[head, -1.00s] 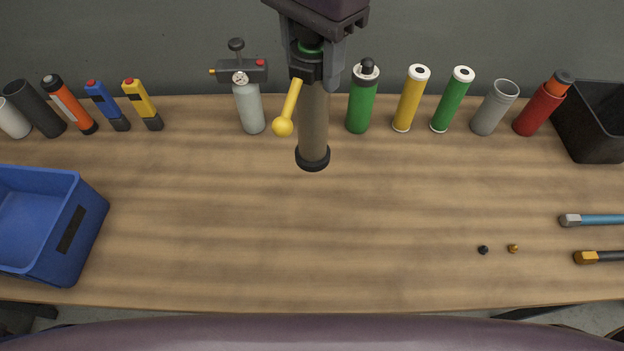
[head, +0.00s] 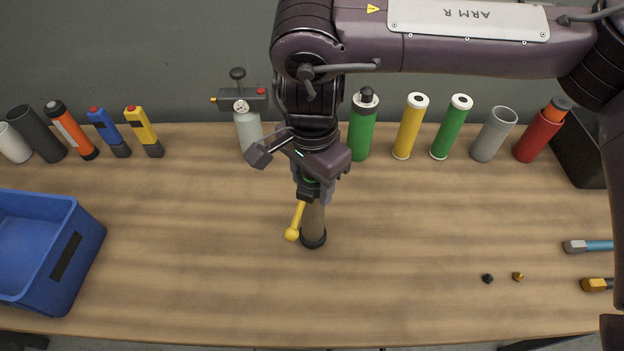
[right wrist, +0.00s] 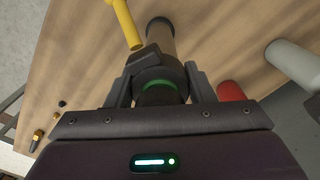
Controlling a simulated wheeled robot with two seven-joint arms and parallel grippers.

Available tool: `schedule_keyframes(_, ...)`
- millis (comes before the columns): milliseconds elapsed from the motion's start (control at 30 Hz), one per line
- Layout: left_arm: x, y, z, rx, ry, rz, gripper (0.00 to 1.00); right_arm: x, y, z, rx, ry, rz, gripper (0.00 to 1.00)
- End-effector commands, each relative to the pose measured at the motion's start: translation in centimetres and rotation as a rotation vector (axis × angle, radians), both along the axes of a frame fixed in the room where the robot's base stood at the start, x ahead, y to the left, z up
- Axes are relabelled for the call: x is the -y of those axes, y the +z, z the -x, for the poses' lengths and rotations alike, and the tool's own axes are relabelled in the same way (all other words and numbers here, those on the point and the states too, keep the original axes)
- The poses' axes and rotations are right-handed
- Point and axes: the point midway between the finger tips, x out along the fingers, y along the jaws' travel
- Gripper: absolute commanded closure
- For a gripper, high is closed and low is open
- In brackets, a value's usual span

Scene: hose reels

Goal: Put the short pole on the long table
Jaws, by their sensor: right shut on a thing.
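The short pole is a brown-grey cylinder (head: 314,222) with a black foot, a green ring near its top and a yellow arm (head: 298,219) ending in a ball. My right gripper (head: 316,190) is shut around its upper part and holds it roughly upright. The pole also shows between the fingers in the right wrist view (right wrist: 160,38). Its foot appears over the middle of the long wooden table (head: 200,270); I cannot tell whether it touches. My left gripper is not in view.
A row of cylinders and bottles, including a yellow tube (head: 410,128) and a red one (head: 539,135), stands along the back edge. A blue crate (head: 85,262) is at left. Two small fittings (head: 518,277) lie at right. The table's middle and front are clear.

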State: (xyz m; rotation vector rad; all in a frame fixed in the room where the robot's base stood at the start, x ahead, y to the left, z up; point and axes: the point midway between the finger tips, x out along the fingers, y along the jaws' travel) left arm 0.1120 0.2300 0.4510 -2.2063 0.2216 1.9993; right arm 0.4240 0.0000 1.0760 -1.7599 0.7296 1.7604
Motion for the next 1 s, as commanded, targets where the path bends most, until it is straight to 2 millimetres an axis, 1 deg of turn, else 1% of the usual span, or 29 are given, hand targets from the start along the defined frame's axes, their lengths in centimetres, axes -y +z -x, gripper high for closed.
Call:
schedule_keyframes(100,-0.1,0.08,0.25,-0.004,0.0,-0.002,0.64,-0.04,-0.7,-0.02,0.001,-0.001,-0.002,1.0)
schedule_keyframes(333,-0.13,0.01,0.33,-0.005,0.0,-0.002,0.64,-0.02,-0.73,-0.05,0.002,-0.001,-0.001,1.0)
schedule_keyframes(433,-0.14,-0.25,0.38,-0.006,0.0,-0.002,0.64,-0.02,-1.08,-0.03,0.001,-0.001,-0.001,1.0)
schedule_keyframes(467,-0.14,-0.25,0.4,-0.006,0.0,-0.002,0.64,-0.01,-1.13,-0.02,0.001,0.0,-0.001,0.5)
schedule_keyframes(600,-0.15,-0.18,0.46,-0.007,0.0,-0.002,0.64,0.0,-1.04,-0.01,0.001,0.0,-0.001,0.32)
schedule_keyframes(633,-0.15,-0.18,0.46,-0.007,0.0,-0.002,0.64,0.0,-1.03,-0.01,0.001,0.0,-0.001,0.3)
schedule_keyframes(867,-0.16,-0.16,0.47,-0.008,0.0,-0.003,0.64,-0.01,-1.0,-0.01,0.001,0.0,0.0,0.3)
schedule_keyframes(967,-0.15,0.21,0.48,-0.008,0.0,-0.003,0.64,-0.01,-0.5,-0.02,0.001,0.0,0.0,0.3)
schedule_keyframes(1000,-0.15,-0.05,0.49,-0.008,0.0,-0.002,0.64,-0.01,-0.36,-0.06,0.003,0.0,0.0,0.3)
